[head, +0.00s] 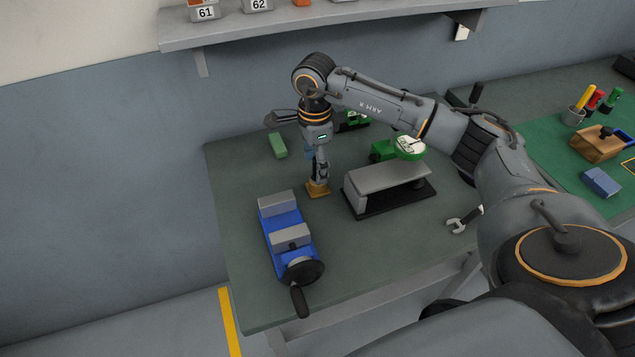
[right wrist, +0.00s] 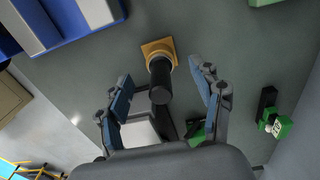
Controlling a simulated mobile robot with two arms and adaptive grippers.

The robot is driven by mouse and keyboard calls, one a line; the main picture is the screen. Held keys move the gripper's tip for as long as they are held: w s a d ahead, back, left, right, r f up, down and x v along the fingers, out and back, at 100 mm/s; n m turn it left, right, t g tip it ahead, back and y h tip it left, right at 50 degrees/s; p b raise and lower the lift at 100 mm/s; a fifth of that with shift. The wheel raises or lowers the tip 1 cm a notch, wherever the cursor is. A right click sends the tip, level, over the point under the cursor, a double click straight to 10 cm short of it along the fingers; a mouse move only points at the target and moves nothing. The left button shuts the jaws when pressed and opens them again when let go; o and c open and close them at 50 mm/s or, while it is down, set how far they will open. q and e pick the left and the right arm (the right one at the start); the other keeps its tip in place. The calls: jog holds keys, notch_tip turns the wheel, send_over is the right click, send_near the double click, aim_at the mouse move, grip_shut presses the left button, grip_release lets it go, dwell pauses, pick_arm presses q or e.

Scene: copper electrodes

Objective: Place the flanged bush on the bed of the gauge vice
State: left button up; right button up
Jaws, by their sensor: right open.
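The flanged bush (head: 317,190) stands upright on the table, its square gold flange flat on the top. In the right wrist view its flange (right wrist: 156,46) shows with a dark cylinder rising from it. My right gripper (head: 318,168) points straight down above the flange. In the right wrist view the fingers of the right gripper (right wrist: 160,80) are spread, one on each side of the dark cylinder, with gaps visible. The blue vice (head: 279,235), with grey jaws and a black handle, stands left of the bush; a corner shows in the right wrist view (right wrist: 75,22). My left gripper is out of view.
A grey block on a black base (head: 390,187) with a green dial stands right of the bush. A green block (head: 277,145) lies behind; a wrench (head: 458,223) lies at the right. A shelf (head: 330,17) runs above. Bare table separates the bush and vice.

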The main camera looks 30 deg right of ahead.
aim_at(315, 191)
jog(key=shift+f, duration=0.3)
jog(key=f, duration=0.1)
jog(key=f+p, duration=0.1)
jog(key=f, duration=0.1)
jog(key=f+p, duration=0.1)
jog(key=f, duration=0.1)
jog(key=shift+s+d, duration=0.15)
jog(key=shift+d, duration=0.1)
jog(key=shift+f, duration=0.1)
grip_shut()
